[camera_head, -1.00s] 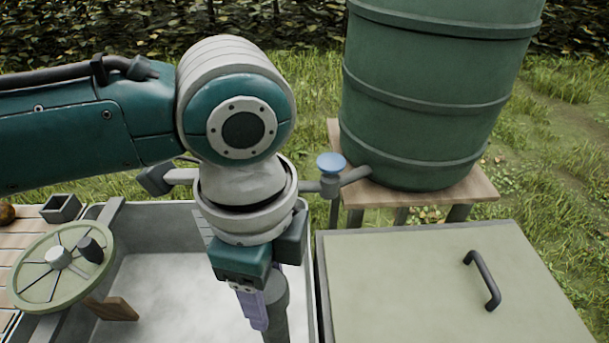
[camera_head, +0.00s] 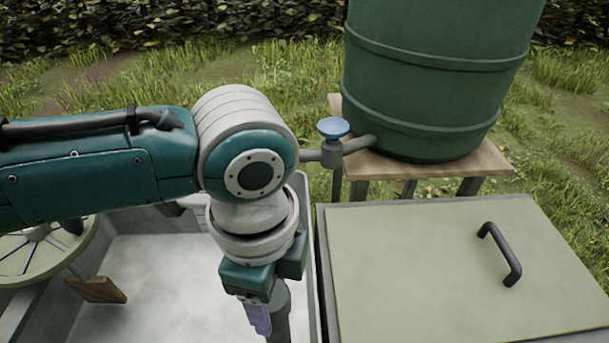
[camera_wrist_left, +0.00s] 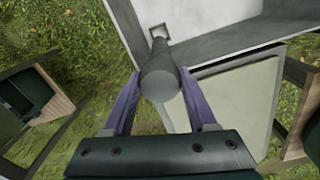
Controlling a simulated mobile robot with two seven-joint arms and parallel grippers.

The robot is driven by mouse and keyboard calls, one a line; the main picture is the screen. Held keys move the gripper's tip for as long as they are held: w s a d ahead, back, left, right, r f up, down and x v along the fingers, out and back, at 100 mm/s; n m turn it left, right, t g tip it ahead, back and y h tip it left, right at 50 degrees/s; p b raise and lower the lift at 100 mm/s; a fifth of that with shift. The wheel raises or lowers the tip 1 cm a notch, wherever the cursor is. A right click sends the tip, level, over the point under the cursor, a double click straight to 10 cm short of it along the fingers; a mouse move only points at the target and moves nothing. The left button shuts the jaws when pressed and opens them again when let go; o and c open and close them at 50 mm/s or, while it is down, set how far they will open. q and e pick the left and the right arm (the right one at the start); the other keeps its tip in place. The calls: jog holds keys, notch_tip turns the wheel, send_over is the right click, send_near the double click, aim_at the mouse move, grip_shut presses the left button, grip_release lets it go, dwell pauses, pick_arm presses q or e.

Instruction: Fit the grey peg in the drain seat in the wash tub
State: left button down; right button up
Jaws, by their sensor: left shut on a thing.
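My left gripper (camera_head: 268,318) has lilac fingers and is shut on the grey peg (camera_head: 281,308), a dark grey cylinder, over the right side of the wash tub (camera_head: 160,275). The lower end of the peg is cut off by the head view's bottom edge. In the left wrist view my fingers (camera_wrist_left: 160,88) grip the peg (camera_wrist_left: 158,75) from both sides. My right gripper is not in view.
A green lidded box (camera_head: 430,270) with a dark handle (camera_head: 499,253) adjoins the tub's right wall. Behind stand a green barrel (camera_head: 425,90) and a blue-topped tap (camera_head: 333,128). A round spoked wheel (camera_head: 80,240) and a wooden paddle (camera_head: 97,290) are at the left.

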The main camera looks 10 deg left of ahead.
pick_arm(q)
notch_tip(320, 180, down, 10)
jog(key=b, duration=0.7)
jog(key=shift+f+b, duration=0.25)
jog(key=shift+b, duration=0.05)
dwell(0.3)
jog(key=shift+f, duration=0.1)
dwell(0.5)
jog(key=shift+f, duration=0.15)
jog(key=shift+f+b, duration=0.6)
jog(key=shift+f, duration=0.45)
dwell(0.4)
jog(key=shift+f+b, duration=0.7)
jog(key=shift+f, duration=0.2)
